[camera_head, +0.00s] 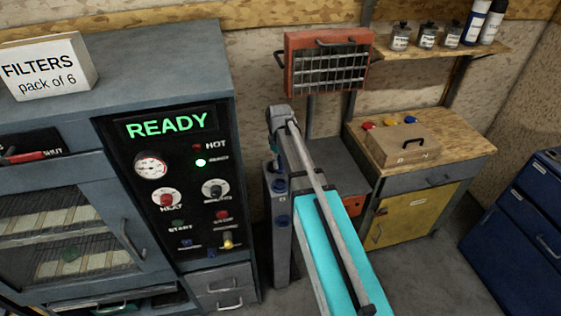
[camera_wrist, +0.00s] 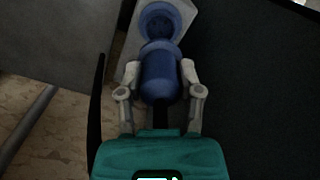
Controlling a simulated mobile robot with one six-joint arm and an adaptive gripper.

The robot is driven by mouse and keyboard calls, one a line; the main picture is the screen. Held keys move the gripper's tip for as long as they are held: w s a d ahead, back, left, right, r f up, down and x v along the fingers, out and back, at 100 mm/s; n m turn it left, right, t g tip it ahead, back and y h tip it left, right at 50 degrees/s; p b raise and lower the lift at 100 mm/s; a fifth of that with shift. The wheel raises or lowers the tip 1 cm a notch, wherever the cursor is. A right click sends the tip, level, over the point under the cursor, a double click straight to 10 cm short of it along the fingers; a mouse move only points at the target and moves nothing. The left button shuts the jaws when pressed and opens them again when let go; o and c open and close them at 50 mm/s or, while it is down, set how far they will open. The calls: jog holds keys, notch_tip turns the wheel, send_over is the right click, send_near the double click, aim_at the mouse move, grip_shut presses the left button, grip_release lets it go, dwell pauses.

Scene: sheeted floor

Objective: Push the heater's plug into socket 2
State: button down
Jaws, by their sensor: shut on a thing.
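My gripper (camera_wrist: 160,88) is shut on a blue plug (camera_wrist: 160,77), with a grey finger on each side of it. The plug points away from my wrist towards a round blue socket (camera_wrist: 157,22) on a pale plate (camera_wrist: 128,42). Part of the socket's face shows above the plug's front collar. I cannot tell whether the plug touches the socket or a small gap remains. No socket number can be read. A red-orange unit with a wire grille (camera_head: 328,68), which looks like the heater, is at the back wall in the head view. I cannot make out the gripper or plug there.
A grey cabinet with a lit "READY" panel (camera_head: 168,124) stands at the left. A wooden-topped bench (camera_head: 465,148) with a yellow door stands at the right, carrying a brown box (camera_head: 402,145). Dark surfaces flank the plug in the wrist view, the right one close.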

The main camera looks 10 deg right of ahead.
aim_at(281, 171)
jog(key=shift+f+b, duration=2.35)
jog(key=shift+f, duration=0.2)
jog(key=shift+f+b, duration=1.3)
jog(key=shift+c, duration=0.9)
grip_release()
jog(key=shift+r, duration=0.2)
notch_tip(281, 171, up, 8)
jog(key=p, duration=0.8)
jog(key=w+f+b, duration=0.1)
jog(key=w+f, duration=0.1)
jog(key=w, duration=0.9)
jog(key=shift+b, duration=0.4)
jog(key=shift+s+a+f, duration=0.1)
jog(key=shift+s, duration=0.1)
